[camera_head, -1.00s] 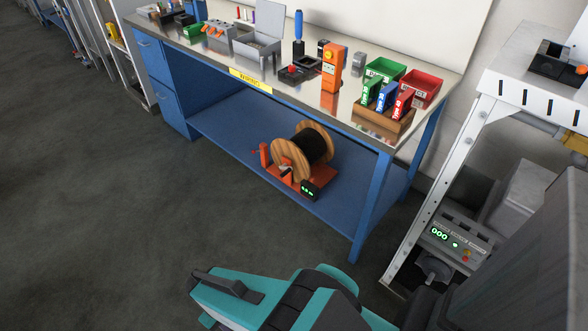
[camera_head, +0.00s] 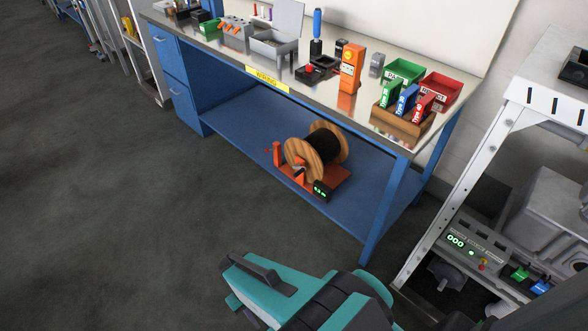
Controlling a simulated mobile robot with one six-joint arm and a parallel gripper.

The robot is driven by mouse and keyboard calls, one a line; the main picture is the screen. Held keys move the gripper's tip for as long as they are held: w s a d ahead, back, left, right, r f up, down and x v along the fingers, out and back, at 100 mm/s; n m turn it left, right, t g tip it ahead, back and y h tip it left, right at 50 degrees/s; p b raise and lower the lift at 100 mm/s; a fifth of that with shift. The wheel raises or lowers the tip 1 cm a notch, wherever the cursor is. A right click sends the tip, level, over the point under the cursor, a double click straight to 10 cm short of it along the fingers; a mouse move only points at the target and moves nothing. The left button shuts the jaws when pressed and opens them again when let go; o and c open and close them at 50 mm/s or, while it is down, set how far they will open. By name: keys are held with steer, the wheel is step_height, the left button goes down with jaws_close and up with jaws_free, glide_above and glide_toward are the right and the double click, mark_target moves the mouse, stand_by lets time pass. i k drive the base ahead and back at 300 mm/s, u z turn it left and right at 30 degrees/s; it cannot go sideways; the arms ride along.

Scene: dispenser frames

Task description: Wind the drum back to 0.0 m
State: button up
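The cable drum (camera_head: 325,149) has wooden flanges and black cable wound on it. It sits in an orange-red stand (camera_head: 327,180) on the blue lower shelf of the workbench. A small black display (camera_head: 320,191) with green digits is at the stand's front right; the digits are too small to read surely. A small reddish part (camera_head: 268,151) sticks out at the stand's left and may be a crank handle. My teal and black arm shows at the bottom, well short of the drum. My gripper's fingertips cannot be made out.
The blue shelf (camera_head: 240,125) is clear to the drum's left. The steel benchtop above holds an orange device (camera_head: 350,68), bins and a wooden holder (camera_head: 400,124). A blue bench leg (camera_head: 385,211) and a white rack (camera_head: 468,187) stand at the right. The floor in front is clear.

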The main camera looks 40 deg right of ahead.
mark_target(326, 143)
steer(key=u, duration=0.05)
steer(key=i, duration=1)
steer(key=z, duration=0.05)
